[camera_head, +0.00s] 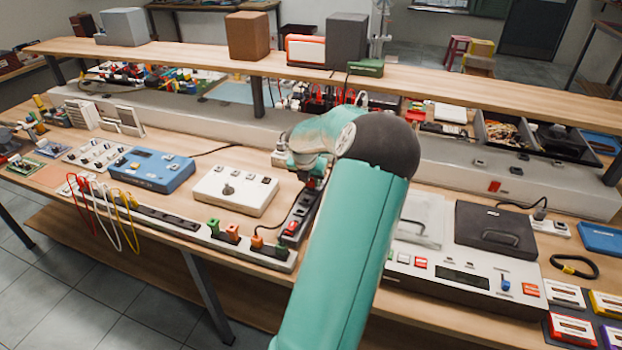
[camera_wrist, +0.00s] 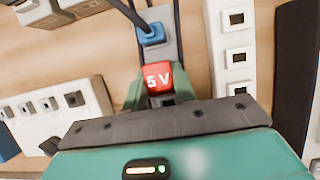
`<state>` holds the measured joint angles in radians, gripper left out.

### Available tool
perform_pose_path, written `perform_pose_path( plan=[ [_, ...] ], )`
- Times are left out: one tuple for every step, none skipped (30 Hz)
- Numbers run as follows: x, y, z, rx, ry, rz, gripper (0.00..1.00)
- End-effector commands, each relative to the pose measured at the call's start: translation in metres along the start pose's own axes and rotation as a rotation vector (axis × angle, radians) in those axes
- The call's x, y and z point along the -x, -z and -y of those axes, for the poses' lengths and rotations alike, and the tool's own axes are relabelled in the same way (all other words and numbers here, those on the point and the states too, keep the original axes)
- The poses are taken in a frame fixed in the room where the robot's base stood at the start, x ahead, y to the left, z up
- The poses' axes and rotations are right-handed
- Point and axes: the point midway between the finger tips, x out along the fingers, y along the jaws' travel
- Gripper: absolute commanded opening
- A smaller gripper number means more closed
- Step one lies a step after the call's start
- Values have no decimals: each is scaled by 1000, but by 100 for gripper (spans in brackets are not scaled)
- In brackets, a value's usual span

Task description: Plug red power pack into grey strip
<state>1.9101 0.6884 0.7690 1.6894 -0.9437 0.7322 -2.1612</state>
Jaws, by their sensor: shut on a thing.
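The red power pack (camera_wrist: 158,76), marked "5 V", is between the fingers of my gripper (camera_wrist: 159,88) in the wrist view. The gripper is shut on it. The grey strip (camera_wrist: 177,62) runs up the picture just beyond and under the pack. A blue plug (camera_wrist: 151,34) with a dark cable sits on the strip above the pack. I cannot tell whether the pack touches the strip, as its underside is hidden. In the head view the dark grey strip (camera_head: 303,208) lies on the bench beside my arm, which largely hides the gripper.
A white socket strip (camera_wrist: 238,50) stands close to the right in the wrist view. In the head view a white box (camera_head: 235,190) is left of the strip, and a black case (camera_head: 495,228) is to the right. A wooden shelf (camera_head: 200,62) crosses behind.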

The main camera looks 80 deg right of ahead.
Motion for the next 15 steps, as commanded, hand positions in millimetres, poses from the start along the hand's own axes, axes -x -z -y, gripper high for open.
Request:
perform_pose_path(
  plan=[
    [-1, 0, 0, 0, 0, 0, 7],
    [-1, 0, 0, 0, 0, 0, 7],
    [-1, 1, 0, 0, 0, 0, 7],
    [-2, 1, 0, 0, 0, 0, 7],
    [-2, 1, 0, 0, 0, 0, 7],
    [-2, 1, 0, 0, 0, 0, 7],
    [-2, 1, 0, 0, -1, 0, 7],
    [-3, 1, 0, 0, -1, 0, 7],
    [-3, 1, 0, 0, -1, 0, 7],
    [-4, 1, 0, 0, -1, 0, 7],
    [-4, 2, 0, 0, -1, 0, 7],
    [-4, 2, 0, 0, -1, 1, 7],
    [-4, 2, 0, 0, -1, 1, 7],
    [-5, 2, 0, 0, -1, 1, 7],
    [-5, 2, 0, 0, -1, 1, 7]
  ],
)
